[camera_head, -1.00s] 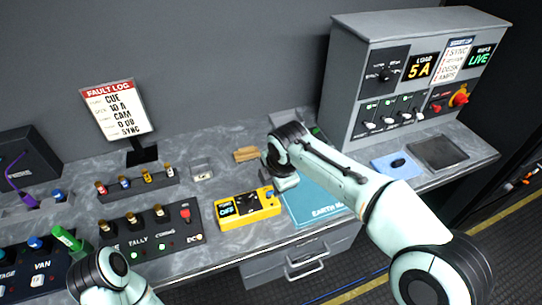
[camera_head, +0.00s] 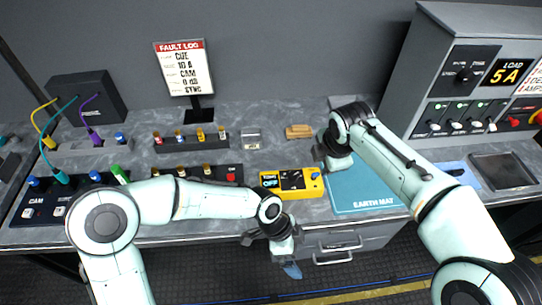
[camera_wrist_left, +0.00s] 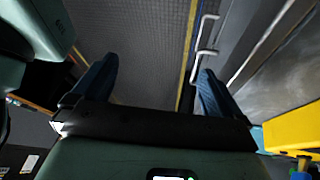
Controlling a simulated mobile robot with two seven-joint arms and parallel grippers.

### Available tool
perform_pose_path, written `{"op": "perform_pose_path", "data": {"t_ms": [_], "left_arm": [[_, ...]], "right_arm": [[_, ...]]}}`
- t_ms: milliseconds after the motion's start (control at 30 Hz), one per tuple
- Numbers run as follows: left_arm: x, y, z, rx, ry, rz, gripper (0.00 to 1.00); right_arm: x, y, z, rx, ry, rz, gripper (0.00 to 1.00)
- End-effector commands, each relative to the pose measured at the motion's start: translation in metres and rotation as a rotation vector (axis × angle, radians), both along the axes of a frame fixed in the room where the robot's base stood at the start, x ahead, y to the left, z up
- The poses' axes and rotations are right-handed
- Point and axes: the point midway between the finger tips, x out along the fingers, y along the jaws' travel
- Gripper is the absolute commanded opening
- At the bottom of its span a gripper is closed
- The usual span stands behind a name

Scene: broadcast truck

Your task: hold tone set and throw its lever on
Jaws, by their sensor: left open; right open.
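The yellow tone set (camera_head: 290,192) lies on the grey desk near its front edge, its small display reading OFF. A dark panel and a blue knob show on its top; I cannot clearly make out its lever. Its yellow side also shows at the right of the left wrist view (camera_wrist_left: 292,132). My left gripper (camera_head: 291,270) is open and empty, pointing down in front of the desk edge, below and apart from the tone set. My right gripper (camera_head: 322,158) is open just beyond the set's right end; its arm partly hides its fingers, so contact is unclear.
A blue earth mat (camera_head: 365,190) lies right of the tone set, under my right arm. A tally panel (camera_head: 225,173) sits to its left, partly behind my left arm. Drawer handles (camera_head: 335,258) stick out below the desk. A grey switch cabinet (camera_head: 425,75) stands at the right.

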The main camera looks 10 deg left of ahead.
Motion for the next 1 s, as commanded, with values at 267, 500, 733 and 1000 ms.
{"op": "perform_pose_path", "data": {"t_ms": [267,500,733,1000], "left_arm": [[0.081,0.046,0.069,0.207,-0.161,-0.417,1.00],[0.134,0.097,0.134,0.376,-0.156,-0.496,1.00],[0.178,0.100,0.142,0.449,-0.122,-0.075,1.00],[0.196,0.094,0.135,0.449,-0.116,0.165,1.00]], "right_arm": [[0.000,0.000,0.000,0.000,0.000,0.000,0.43],[0.000,0.000,0.000,0.000,0.000,0.000,0.43],[0.000,0.000,0.000,0.000,0.000,0.000,0.43],[0.000,0.000,0.000,0.000,0.000,0.000,0.43]]}}
